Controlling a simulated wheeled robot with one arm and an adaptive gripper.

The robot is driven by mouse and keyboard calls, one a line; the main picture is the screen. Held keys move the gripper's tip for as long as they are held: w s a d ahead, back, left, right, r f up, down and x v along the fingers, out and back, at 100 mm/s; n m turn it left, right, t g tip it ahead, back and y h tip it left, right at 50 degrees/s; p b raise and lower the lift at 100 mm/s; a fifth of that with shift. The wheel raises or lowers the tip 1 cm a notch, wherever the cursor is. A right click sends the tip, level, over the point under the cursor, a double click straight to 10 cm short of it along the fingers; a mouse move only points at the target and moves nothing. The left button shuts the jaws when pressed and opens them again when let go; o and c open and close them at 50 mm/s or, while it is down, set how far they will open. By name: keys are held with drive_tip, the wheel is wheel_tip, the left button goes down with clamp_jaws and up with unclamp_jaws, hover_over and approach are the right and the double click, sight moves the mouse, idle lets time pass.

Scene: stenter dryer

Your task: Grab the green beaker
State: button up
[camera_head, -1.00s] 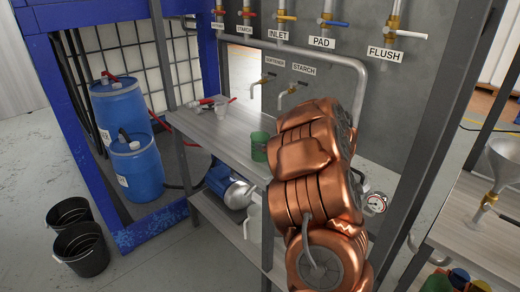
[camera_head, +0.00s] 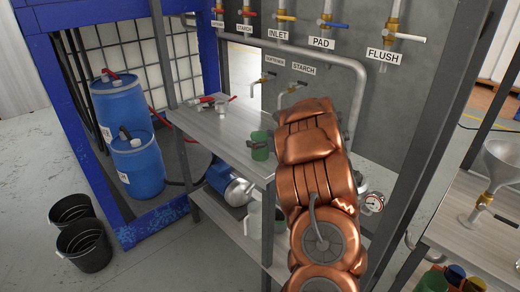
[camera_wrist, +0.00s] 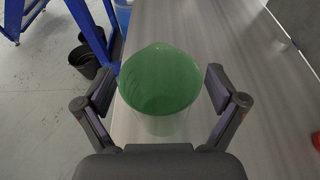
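The green beaker (camera_head: 260,146) stands upright on the metal bench top (camera_head: 215,126), close to my copper-coloured arm. In the wrist view the beaker (camera_wrist: 160,85) sits between the two fingers of my gripper (camera_wrist: 160,92). The fingers are spread, one on each side, with a visible gap to the beaker on both sides. I look down into its open rim, and the inside looks empty.
Red-handled valve fittings (camera_head: 213,102) lie at the bench's far end. Labelled taps (camera_head: 325,22) and a grey pipe (camera_head: 300,50) are on the wall behind. Blue drums (camera_head: 138,165) and black buckets (camera_head: 84,246) stand on the left. A side bench with a funnel (camera_head: 503,160) is at right.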

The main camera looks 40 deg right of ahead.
drive_tip(key=c, duration=1)
drive_tip(key=shift+c, duration=0.2)
